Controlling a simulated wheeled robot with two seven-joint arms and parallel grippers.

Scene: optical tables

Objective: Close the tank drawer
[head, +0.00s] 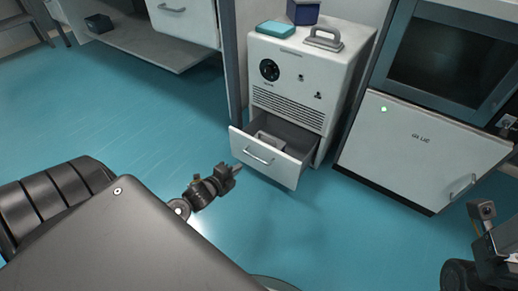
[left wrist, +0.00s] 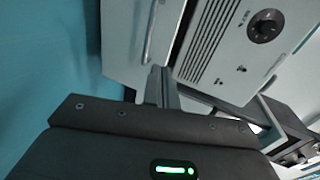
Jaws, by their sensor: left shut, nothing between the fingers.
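The tank drawer (head: 265,159) is pulled out at the bottom of a white cabinet unit (head: 290,83) with a round dial and vent slots. A light box-like thing lies inside the drawer. My left gripper (head: 238,168) is shut and empty, just in front of the drawer's left part, near its bar handle (head: 258,156). In the left wrist view the shut fingers (left wrist: 161,72) point toward the drawer front (left wrist: 128,35); I cannot tell whether they touch it. My right arm shows in part at the lower right of the head view; its fingers cannot be made out.
A teal box (head: 276,29), a dark blue box (head: 303,12) and a grey handle sit on the unit's top. A white cabinet (head: 420,145) with a dark screen above stands to the right. A bench (head: 150,45) is at the back left. The blue floor at left is clear.

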